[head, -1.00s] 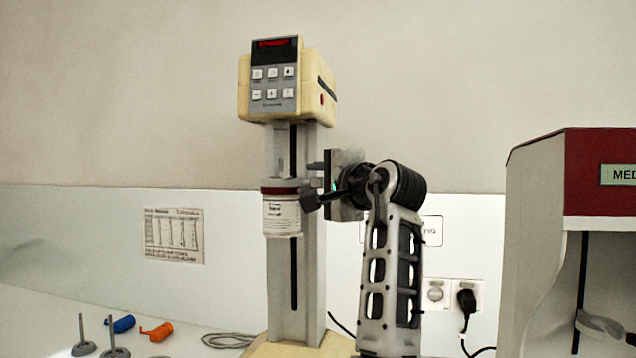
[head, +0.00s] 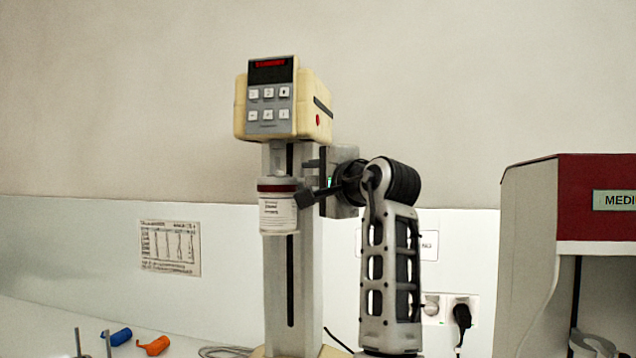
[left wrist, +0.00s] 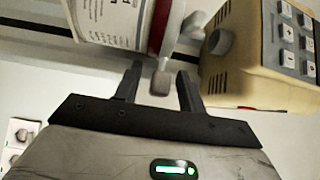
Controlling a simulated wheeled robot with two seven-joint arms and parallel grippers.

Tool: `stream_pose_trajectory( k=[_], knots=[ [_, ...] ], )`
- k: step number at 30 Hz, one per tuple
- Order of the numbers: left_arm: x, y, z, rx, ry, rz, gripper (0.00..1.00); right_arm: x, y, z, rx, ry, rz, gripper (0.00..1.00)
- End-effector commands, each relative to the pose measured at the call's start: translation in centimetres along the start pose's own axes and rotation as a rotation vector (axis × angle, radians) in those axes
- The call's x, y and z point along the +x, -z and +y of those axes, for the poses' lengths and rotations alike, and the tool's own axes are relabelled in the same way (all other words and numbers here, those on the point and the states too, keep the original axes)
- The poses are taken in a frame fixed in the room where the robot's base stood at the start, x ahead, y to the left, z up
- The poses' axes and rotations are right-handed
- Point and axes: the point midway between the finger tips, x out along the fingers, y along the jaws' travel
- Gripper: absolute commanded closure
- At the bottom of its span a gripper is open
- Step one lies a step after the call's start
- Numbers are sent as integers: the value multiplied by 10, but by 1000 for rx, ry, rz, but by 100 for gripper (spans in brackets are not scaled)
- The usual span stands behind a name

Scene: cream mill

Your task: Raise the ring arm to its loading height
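The mill has a cream head (head: 318,98) with a keypad on a grey column (head: 306,290). Its ring arm holds a white labelled jar (head: 278,216) with a dark red band, upright on the column's front, below the head. My left gripper (head: 310,194) is at the right side of the ring arm, near the band. In the left wrist view, the jar (left wrist: 108,20) and red band (left wrist: 165,28) are ahead of the fingers. A small grey knob (left wrist: 160,83) shows between the open left fingertips, with a gap on each side. My right gripper is in neither view.
A cabinet (head: 530,230) with a red top stands at the right. Wall sockets (head: 448,310) with a plug and cable are behind my arm. Blue (head: 117,337) and orange (head: 153,346) items lie on the bench at lower left. A chart (head: 170,248) hangs on the wall.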

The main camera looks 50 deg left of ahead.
Motion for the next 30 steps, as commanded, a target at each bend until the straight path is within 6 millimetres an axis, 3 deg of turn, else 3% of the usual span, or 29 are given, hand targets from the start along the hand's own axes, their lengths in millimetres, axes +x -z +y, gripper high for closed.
stream_pose_trajectory(
  k=[8, 13, 30],
  knots=[
    [-2, 1, 1, 1, -3, 2, 60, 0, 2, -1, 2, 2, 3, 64],
    [-16, 2, 2, 0, -1, 3, 60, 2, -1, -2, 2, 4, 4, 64],
    [-140, 1, 2, 0, -2, 4, 60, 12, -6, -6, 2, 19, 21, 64]
  ],
)
